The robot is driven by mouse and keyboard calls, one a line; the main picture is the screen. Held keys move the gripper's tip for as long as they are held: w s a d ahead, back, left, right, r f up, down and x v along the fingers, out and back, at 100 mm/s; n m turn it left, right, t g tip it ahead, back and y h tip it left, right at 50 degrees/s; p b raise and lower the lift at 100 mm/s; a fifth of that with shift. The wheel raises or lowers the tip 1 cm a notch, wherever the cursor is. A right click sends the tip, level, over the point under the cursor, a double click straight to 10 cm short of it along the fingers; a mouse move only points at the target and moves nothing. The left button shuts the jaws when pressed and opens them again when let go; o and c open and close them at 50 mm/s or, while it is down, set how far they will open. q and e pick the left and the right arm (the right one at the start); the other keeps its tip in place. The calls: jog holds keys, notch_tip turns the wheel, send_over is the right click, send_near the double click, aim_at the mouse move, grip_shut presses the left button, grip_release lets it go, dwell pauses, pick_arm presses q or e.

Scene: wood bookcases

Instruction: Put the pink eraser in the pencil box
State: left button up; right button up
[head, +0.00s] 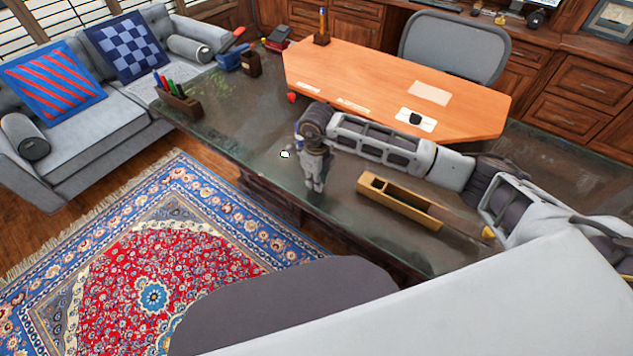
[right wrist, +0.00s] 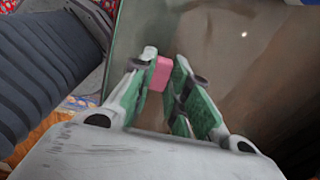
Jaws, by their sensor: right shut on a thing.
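The pink eraser (right wrist: 160,74) shows in the right wrist view between the fingertips of my right gripper (right wrist: 163,76), which is shut on it. In the head view my right gripper (head: 315,184) points down over the dark glass desk, left of the pencil box. The eraser cannot be made out in the head view. The pencil box (head: 405,205) is a long, narrow, light wooden box that looks open on top. It lies on the desk in front of my right forearm. My left gripper is not in view.
The dark desk (head: 235,125) bears a pen holder (head: 180,103), a small white item (head: 285,154) and a red item (head: 291,97). An orange wooden board (head: 380,75) lies behind my right arm. The desk's front edge runs close to the gripper.

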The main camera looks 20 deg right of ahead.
notch_tip(320, 180, up, 8)
jog(key=shift+f, duration=0.1)
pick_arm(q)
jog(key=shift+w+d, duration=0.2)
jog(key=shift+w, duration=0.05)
pick_arm(e)
jog(key=shift+r, duration=0.55)
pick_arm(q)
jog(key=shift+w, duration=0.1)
